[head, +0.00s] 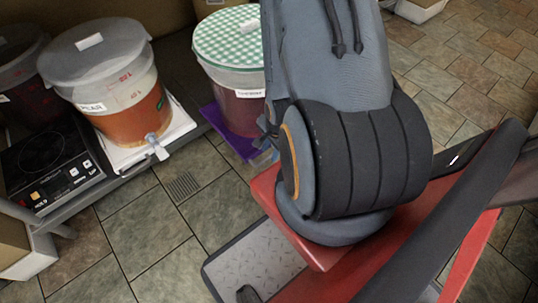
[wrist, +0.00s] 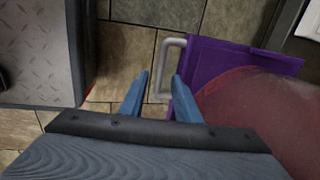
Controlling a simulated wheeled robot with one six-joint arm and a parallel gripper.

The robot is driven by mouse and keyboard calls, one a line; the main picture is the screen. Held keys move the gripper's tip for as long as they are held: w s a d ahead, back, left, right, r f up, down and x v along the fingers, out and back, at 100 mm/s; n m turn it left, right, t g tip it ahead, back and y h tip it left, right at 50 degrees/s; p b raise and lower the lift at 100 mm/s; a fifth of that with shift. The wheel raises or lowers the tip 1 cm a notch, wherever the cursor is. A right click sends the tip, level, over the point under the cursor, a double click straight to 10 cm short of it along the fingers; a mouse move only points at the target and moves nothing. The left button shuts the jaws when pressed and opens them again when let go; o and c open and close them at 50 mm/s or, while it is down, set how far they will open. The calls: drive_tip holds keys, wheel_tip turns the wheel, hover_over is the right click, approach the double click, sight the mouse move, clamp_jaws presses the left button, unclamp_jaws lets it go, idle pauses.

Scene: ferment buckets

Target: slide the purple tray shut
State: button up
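The purple tray (head: 238,145) sticks out from under a bucket with a green checked lid in the head view. In the wrist view the tray (wrist: 222,62) lies right of centre, with a grey bar handle (wrist: 157,72) on its left side. My gripper (wrist: 160,76) is open, with its two blue fingers apart. The handle's long bar appears between the fingertips, with gaps showing on both sides. I cannot tell how deep the fingers reach around it. In the head view my arm hides most of the gripper and the handle.
The bucket with the checked lid (head: 228,38) stands on the tray; its reddish side (wrist: 255,110) fills the wrist view's right. A bucket of orange liquid (head: 105,68) with a tap (head: 156,146) stands to the left. A black hotplate (head: 50,160) is beside it. Tiled floor (head: 185,215) is clear in front.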

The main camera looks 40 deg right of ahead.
sight(269, 157)
drive_tip(key=shift+w+f+b, duration=0.2)
drive_tip(key=shift+f, duration=0.65)
drive_tip(key=shift+w+f+b, duration=0.15)
drive_tip(key=shift+f+b, duration=0.05)
drive_tip(key=shift+f, duration=0.6)
clamp_jaws()
